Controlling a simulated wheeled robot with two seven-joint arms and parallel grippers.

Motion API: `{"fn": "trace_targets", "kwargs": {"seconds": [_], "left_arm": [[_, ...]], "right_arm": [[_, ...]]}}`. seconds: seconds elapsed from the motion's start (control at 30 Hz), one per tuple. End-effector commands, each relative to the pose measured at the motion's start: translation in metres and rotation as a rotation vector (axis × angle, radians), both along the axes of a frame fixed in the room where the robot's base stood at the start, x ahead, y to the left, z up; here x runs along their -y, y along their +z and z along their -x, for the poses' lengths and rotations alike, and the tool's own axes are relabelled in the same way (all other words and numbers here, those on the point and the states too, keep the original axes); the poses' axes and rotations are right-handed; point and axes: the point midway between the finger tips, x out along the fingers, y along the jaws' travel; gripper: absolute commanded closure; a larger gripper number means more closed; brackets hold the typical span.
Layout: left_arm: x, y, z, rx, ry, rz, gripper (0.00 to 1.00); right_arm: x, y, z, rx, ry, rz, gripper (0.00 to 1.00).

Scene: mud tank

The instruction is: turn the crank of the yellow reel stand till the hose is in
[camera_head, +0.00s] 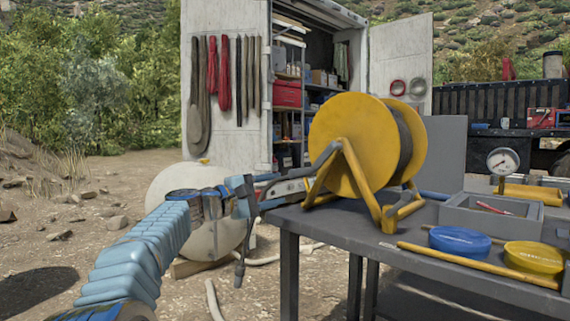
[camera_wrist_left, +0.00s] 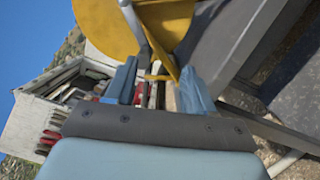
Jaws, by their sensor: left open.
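The yellow reel stand (camera_head: 350,140) stands on the grey table, its round yellow disc facing me. Dark hose (camera_head: 408,135) shows wound between its discs. A grey crank arm (camera_head: 326,157) runs from the disc's hub down to the left; it also shows in the left wrist view (camera_wrist_left: 150,35). My left gripper (camera_head: 284,189) is open at the table's left end, by the lower end of the crank. In the left wrist view its blue fingers (camera_wrist_left: 160,68) are apart, with the crank's lower end between or just beyond them; I cannot tell whether they touch. My right gripper is not in view.
On the table (camera_head: 330,222) are a grey tray (camera_head: 490,222), a blue disc (camera_head: 460,240), a yellow disc (camera_head: 534,257) and a yellow rod (camera_head: 480,266). A white rounded tank (camera_head: 165,185) and a pale hose (camera_head: 213,300) are on the ground. An open truck stands behind.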

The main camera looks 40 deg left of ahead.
Motion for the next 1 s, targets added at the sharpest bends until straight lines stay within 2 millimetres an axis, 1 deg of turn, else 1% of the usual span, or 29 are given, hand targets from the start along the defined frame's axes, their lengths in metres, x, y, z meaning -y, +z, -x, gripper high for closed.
{"fn": "trace_targets", "kwargs": {"seconds": [0.03,0.07,0.1,0.2,0.3,0.33,0.4,0.47,0.57,0.67,0.9,1.0], "left_arm": [[0.004,0.011,-0.005,-0.016,-0.049,0.229,0.47],[0.005,0.008,-0.006,-0.019,-0.076,0.373,0.47],[0.005,0.004,-0.007,-0.019,-0.105,0.557,0.47],[-0.001,-0.005,-0.004,-0.001,-0.154,0.956,0.47],[-0.01,-0.016,0.001,0.029,-0.176,1.224,0.47],[-0.012,-0.019,0.002,0.037,-0.179,1.277,0.47],[-0.015,-0.024,0.003,0.051,-0.184,1.351,0.47],[-0.016,-0.025,0.0,0.056,-0.186,1.374,0.47],[-0.015,-0.02,-0.012,0.056,-0.187,1.374,0.47],[-0.014,-0.011,-0.031,0.056,-0.189,1.374,0.47],[-0.01,0.011,-0.083,0.056,-0.187,1.371,0.47],[-0.008,0.018,-0.1,0.056,-0.187,1.371,0.47]], "right_arm": [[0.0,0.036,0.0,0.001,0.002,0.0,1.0],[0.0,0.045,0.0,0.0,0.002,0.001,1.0],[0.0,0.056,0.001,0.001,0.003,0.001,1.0],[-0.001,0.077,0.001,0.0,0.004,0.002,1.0],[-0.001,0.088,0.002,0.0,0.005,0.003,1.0],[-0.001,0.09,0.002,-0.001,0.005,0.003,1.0],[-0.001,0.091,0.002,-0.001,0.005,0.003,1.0],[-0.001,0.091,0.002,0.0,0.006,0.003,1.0],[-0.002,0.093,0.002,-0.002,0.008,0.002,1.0],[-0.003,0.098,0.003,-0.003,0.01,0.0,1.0],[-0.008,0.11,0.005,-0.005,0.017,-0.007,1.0],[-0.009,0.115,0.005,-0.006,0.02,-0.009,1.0]]}}
